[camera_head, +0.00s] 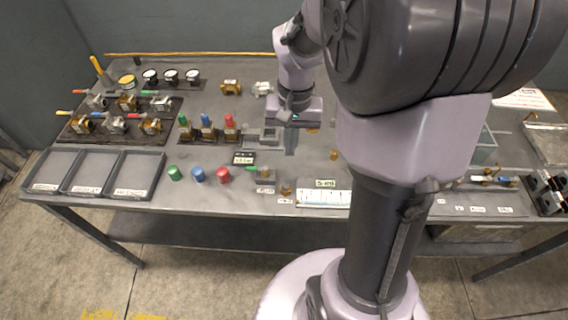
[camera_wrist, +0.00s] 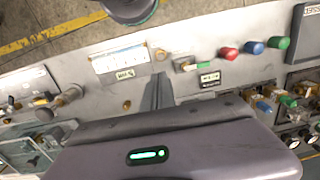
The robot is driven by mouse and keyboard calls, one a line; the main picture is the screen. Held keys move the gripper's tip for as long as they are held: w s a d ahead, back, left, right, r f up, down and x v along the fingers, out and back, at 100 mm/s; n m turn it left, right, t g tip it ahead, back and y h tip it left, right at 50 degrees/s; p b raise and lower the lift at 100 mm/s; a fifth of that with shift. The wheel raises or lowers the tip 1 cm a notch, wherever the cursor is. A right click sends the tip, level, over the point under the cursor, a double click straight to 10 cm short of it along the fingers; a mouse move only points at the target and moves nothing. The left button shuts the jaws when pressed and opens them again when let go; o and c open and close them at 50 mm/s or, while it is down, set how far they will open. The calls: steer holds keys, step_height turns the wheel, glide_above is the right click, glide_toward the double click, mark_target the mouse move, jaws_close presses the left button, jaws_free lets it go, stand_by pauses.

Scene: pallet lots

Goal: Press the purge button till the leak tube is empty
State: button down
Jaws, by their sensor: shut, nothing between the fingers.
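A white scale plate (camera_head: 322,198) with marks lies near the front edge of the bench; it also shows in the wrist view (camera_wrist: 118,58). It looks like the leak tube's backing, but I cannot make out the tube or its level. A small round brass knob (camera_head: 286,190) sits just left of it, also in the wrist view (camera_wrist: 160,54). Another small brass piece (camera_head: 333,154) stands farther back. I cannot tell which is the purge button. My gripper (camera_head: 291,148) points down above the bench, behind the scale; its fingers (camera_wrist: 158,80) are together and empty.
A green-handled valve (camera_head: 262,173) stands left of the brass knob. Red (camera_head: 223,175), blue (camera_head: 198,174) and green (camera_head: 174,173) knobs line the front. Grey trays (camera_head: 93,192) lie at left. My arm hides the bench right of centre.

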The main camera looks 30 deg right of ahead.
mark_target(287, 186)
steer(key=f+b, duration=0.2)
steer(key=f, duration=0.2)
steer(key=f+b, duration=0.2)
steer(key=f, duration=0.2)
steer(key=f+b, duration=0.2)
steer(key=f, duration=0.3)
steer(key=shift+a, duration=0.4)
steer(key=shift+f, duration=0.3)
steer(key=shift+s+a+f+b, duration=0.1)
steer(key=shift+s+f+b, duration=0.05)
steer(key=shift+f+b, duration=0.35)
steer(key=shift+s+f+b, duration=0.1)
steer(key=shift+f+b, duration=0.25)
steer(key=shift+f, duration=0.25)
steer(key=shift+r, duration=0.1)
step_height(287, 186, up, 14)
steer(key=d+p, duration=0.1)
steer(key=p, duration=0.7)
steer(key=shift+w+r, duration=0.25)
steer(key=shift+w, duration=0.1)
